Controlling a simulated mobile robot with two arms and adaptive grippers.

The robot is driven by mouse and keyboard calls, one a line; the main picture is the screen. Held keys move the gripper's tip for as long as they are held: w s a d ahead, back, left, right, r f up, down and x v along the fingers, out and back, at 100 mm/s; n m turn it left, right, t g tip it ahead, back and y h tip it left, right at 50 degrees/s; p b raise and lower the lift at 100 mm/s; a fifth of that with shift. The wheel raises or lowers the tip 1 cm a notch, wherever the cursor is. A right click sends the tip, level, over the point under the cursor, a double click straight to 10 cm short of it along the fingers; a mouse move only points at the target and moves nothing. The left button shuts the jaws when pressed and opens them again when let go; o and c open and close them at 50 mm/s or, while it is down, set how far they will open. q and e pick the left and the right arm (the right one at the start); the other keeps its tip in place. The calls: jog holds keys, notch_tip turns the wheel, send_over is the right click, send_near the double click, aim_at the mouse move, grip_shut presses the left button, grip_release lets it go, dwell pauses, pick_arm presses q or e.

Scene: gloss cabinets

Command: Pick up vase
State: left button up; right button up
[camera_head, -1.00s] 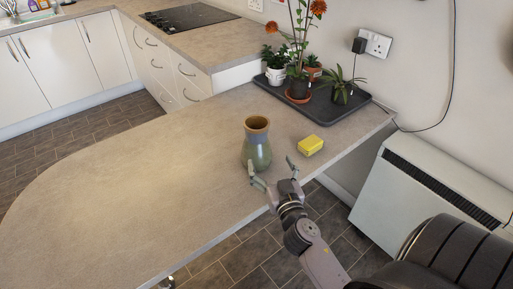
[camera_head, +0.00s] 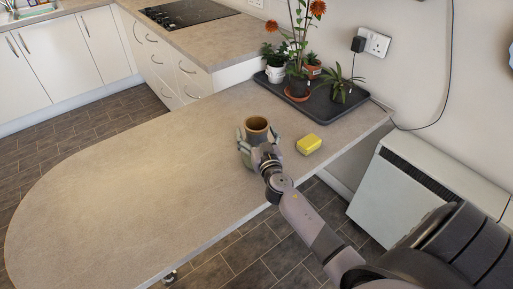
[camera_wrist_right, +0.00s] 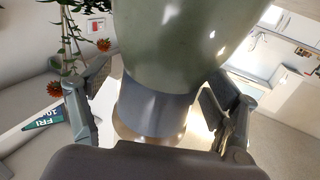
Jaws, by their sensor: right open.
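The vase (camera_head: 257,126), green-glazed with a brown rim, stands upright on the light worktop near its right edge. My right gripper (camera_head: 258,148) is at the vase, open, with one finger on each side of it; the gripper hides much of its lower body. In the right wrist view the vase (camera_wrist_right: 180,50) fills the top middle, between the spread fingers of my right gripper (camera_wrist_right: 157,100). I cannot tell whether the fingers touch it. My left gripper is not in view.
A yellow sponge-like block (camera_head: 309,144) lies just right of the vase. Behind it, a dark tray (camera_head: 322,112) holds several potted plants. The worktop (camera_head: 130,190) is clear to the left. A white heater (camera_head: 400,200) stands below right.

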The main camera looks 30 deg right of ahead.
jog(key=shift+c, duration=0.4)
jog(key=c, duration=1.9)
jog(key=shift+r, duration=0.1)
grip_shut()
